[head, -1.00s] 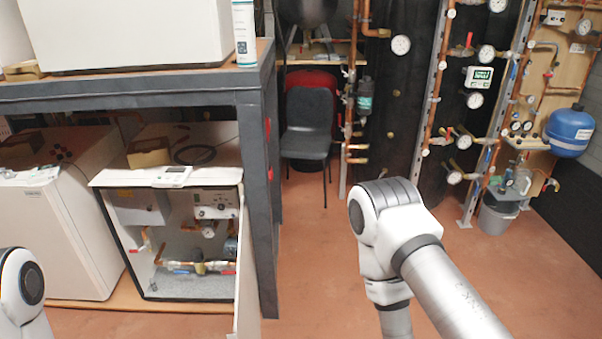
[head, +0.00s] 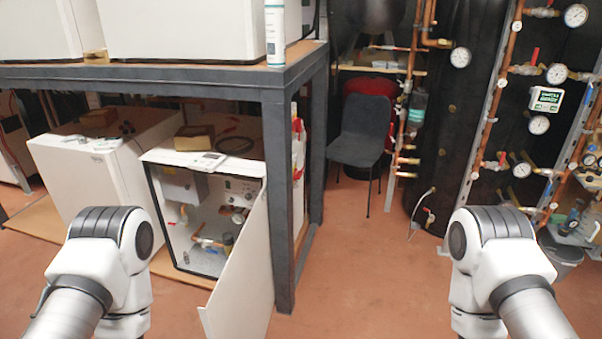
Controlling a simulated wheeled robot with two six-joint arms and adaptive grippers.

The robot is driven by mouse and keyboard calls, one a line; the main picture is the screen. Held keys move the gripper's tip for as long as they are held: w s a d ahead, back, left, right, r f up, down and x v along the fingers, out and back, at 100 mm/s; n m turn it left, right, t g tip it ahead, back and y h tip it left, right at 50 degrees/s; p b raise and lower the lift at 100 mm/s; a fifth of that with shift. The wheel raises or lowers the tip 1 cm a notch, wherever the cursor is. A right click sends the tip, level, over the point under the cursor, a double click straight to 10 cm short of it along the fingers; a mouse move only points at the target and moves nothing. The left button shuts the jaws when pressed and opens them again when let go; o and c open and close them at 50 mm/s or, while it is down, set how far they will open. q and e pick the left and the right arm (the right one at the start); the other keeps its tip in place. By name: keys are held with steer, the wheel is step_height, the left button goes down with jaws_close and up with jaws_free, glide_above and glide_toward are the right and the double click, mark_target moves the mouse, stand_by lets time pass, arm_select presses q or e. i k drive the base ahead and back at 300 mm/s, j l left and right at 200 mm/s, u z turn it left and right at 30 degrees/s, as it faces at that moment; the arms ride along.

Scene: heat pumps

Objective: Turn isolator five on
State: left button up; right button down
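I cannot make out any isolator marked five in the head view. An open heat pump cabinet (head: 160,222) under the bench shows pipes and a grey control box inside. Its white door panel (head: 245,275) stands swung open toward me. Copper pipes with gauges and red-handled valves (head: 533,57) run up the back wall at the right. My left arm shows at the lower left and my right arm at the lower right, both well in front of these things. Neither gripper is in the picture.
A dark steel-framed bench (head: 276,190) stands at the left, with white units on top and a bottle (head: 275,35) at its edge. A black chair (head: 357,140) stands at the back. A grey bin (head: 566,250) is at the right. The red floor (head: 365,270) in the middle is clear.

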mark_target(297, 174)
steer(key=i+l+u, duration=0.1)
steer(key=u, duration=0.4)
steer(key=i+l+u, duration=0.1)
steer(key=u, duration=0.4)
steer(key=i+l+u, duration=0.35)
steer(key=l, duration=0.5)
steer(key=l+u, duration=0.35)
steer(key=l, duration=0.5)
steer(key=l+u, duration=0.35)
steer(key=l, duration=3.25)
steer(key=i+u, duration=0.05)
